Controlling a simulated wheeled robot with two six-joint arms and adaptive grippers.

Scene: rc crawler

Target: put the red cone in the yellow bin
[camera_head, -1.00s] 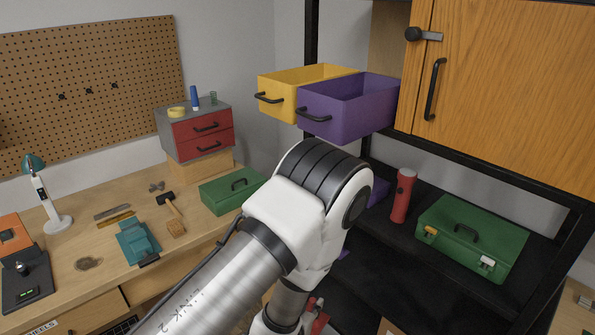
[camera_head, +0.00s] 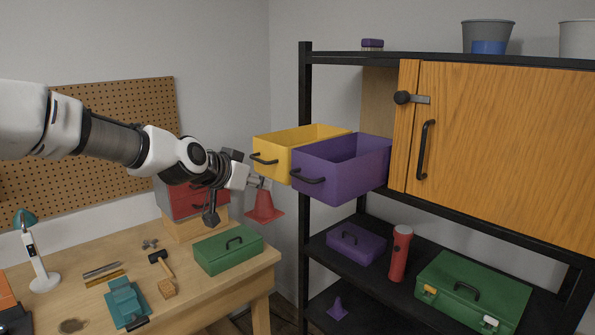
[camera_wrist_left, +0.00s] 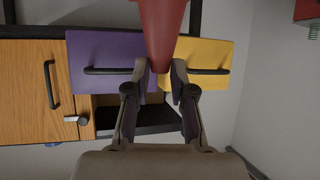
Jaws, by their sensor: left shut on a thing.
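The red cone (camera_head: 264,207) hangs in the air, its square base downward, in front of and below the yellow bin. My left gripper (camera_head: 262,183) is shut on the cone's upper part. In the left wrist view the cone (camera_wrist_left: 162,28) sits between the two fingertips (camera_wrist_left: 162,75). The yellow bin (camera_head: 284,161) has a black handle and stands open at the top, just beyond and to the right of the gripper. It also shows in the left wrist view (camera_wrist_left: 212,57), right of the purple bin. My right gripper is not in view.
The purple bin (camera_head: 335,180) stands right beside the yellow bin. A black shelf frame (camera_head: 304,120) and an orange wooden cabinet (camera_head: 500,140) are to the right. Below, the workbench holds a green box (camera_head: 228,250).

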